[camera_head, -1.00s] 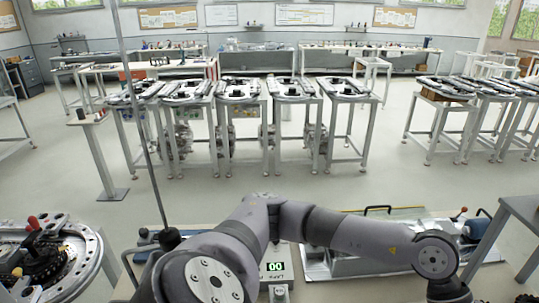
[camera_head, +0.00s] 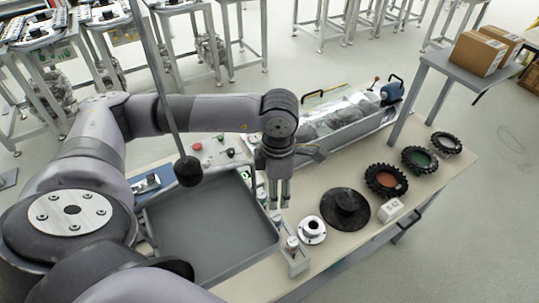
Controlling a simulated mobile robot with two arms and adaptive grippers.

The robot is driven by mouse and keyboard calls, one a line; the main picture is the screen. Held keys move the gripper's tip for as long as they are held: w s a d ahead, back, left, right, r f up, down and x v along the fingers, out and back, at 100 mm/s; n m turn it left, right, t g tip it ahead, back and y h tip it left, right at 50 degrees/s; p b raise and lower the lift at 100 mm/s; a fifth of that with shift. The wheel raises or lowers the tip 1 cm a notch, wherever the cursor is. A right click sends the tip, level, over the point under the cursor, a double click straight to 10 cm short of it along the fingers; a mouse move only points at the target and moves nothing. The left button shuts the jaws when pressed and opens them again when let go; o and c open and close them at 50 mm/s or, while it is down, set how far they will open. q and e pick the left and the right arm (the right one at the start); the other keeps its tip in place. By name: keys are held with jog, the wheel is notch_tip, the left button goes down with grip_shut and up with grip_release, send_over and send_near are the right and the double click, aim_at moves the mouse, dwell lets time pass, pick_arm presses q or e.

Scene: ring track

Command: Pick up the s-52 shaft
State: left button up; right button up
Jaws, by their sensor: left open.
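A small white block marked S-52 (camera_head: 393,208) stands on the bench near its right front edge. Left of it is a wide black disc with a raised hub (camera_head: 345,208). A silver flanged part with a dark centre hole (camera_head: 312,231) lies left of the disc. I cannot tell for sure which part is the s-52 shaft. My left gripper (camera_head: 279,203) points down, open, with its fingers close together in this view. It hangs over the bench by the tray's right edge, left of the disc and behind the flanged part. My right gripper is not in view.
A grey tray (camera_head: 205,275) lies left of the gripper. A narrow holder (camera_head: 299,262) stands at its right edge. Several toothed black rings (camera_head: 386,181) line the bench's right side. A clear-lidded case (camera_head: 345,112) is behind. Cardboard boxes (camera_head: 478,53) sit on a side table.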

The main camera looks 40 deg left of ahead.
pick_arm(q)
jog(key=p, duration=0.2)
send_over(277, 216)
notch_tip(277, 216, down, 6)
jog(key=shift+s+r, duration=0.15)
jog(key=shift+r, duration=0.1)
jog(key=f, duration=0.1)
jog(key=f+p, duration=0.1)
jog(key=f, duration=0.1)
jog(key=shift+s+a, duration=0.1)
jog(key=shift+a, duration=0.1)
jog(key=shift+f, duration=0.15)
notch_tip(277, 216, down, 4)
jog(key=p, duration=0.3)
jog(key=shift+d, duration=0.15)
jog(key=shift+f, duration=0.55)
jog(key=shift+c, duration=0.7)
grip_shut()
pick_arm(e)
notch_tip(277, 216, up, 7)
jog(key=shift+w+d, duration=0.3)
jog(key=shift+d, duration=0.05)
pick_arm(q)
jog(key=shift+w+r, duration=0.1)
jog(key=shift+w, duration=0.1)
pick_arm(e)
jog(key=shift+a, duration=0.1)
